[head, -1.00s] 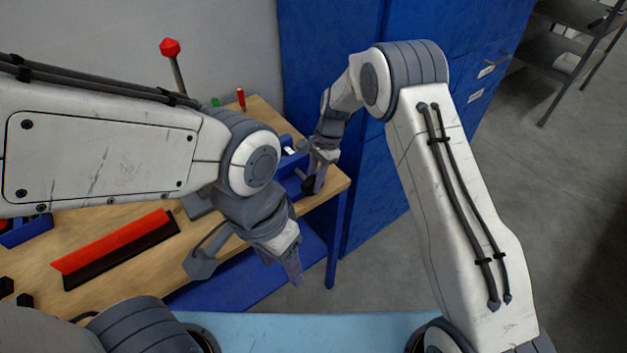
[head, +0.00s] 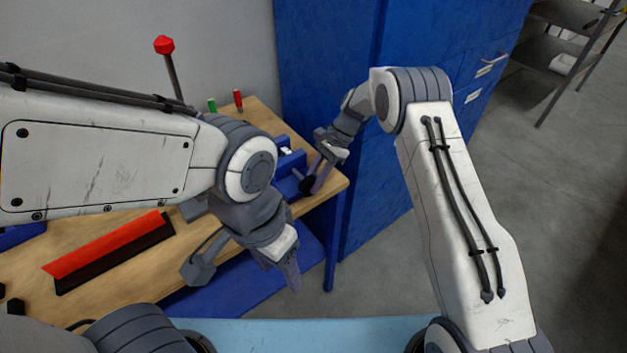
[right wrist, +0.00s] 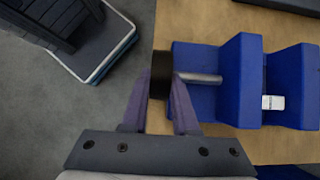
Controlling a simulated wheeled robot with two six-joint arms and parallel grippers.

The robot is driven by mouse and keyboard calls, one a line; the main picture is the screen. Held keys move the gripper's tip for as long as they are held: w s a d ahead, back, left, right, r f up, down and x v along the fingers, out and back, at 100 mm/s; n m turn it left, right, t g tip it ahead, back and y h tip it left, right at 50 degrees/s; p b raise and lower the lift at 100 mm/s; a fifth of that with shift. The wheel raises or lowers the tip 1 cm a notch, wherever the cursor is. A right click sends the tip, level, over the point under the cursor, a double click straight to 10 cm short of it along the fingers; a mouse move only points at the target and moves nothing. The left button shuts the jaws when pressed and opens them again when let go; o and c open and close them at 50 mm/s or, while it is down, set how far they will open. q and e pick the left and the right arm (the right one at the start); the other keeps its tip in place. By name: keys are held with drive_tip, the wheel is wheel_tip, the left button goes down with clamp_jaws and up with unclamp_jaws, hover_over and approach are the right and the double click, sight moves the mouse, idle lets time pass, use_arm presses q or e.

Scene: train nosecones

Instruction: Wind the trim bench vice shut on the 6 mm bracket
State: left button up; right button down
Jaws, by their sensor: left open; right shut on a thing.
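The blue bench vice (head: 284,164) sits at the right end of the wooden bench. In the right wrist view its blue jaws (right wrist: 240,80) stand apart, with a small white piece (right wrist: 273,102) showing between them; I cannot tell whether this is the bracket or a label. A metal screw (right wrist: 203,78) runs from the vice to a black knob (right wrist: 161,74). My right gripper (right wrist: 163,92) is shut on this knob; it also shows in the head view (head: 314,182). My left gripper (head: 291,276) is open and empty, in front of the bench edge.
A red-and-black long part (head: 110,250) lies on the bench (head: 200,245). Red and green small items (head: 238,100) stand at the back, near a red-topped lever (head: 165,46). A blue cabinet (head: 380,190) stands close behind my right arm.

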drive_tip(key=shift+w, duration=0.1)
drive_tip(key=c, duration=0.7)
unclamp_jaws()
drive_tip(key=shift+b+v, duration=1.25)
drive_tip(key=shift+v, duration=4.05)
